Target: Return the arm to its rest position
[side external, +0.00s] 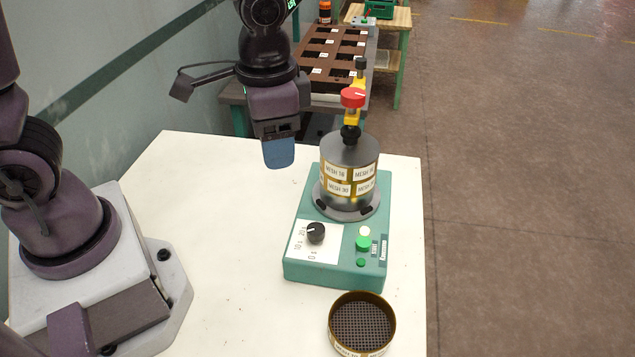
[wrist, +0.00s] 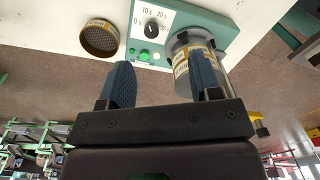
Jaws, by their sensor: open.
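My gripper (side external: 278,152) hangs above the white table, left of the machine's drum, with its blue fingers pointing down. In the wrist view the two blue fingers (wrist: 163,85) stand apart with nothing between them. The teal machine (side external: 290,262) carries a metal drum stack (side external: 349,152) with mesh labels. A clamp with a red knob (side external: 353,97) and yellow arm sits on top of the stack. The machine's front has a black dial (side external: 316,232) and a green button (side external: 363,242). The gripper does not appear to touch the stack.
A round mesh sieve (side external: 361,325) lies at the table's front edge. The white table (side external: 210,230) is bare between my base and the machine. A brown compartment tray (side external: 328,62) stands on a bench behind. A wall runs along the left; open floor lies right.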

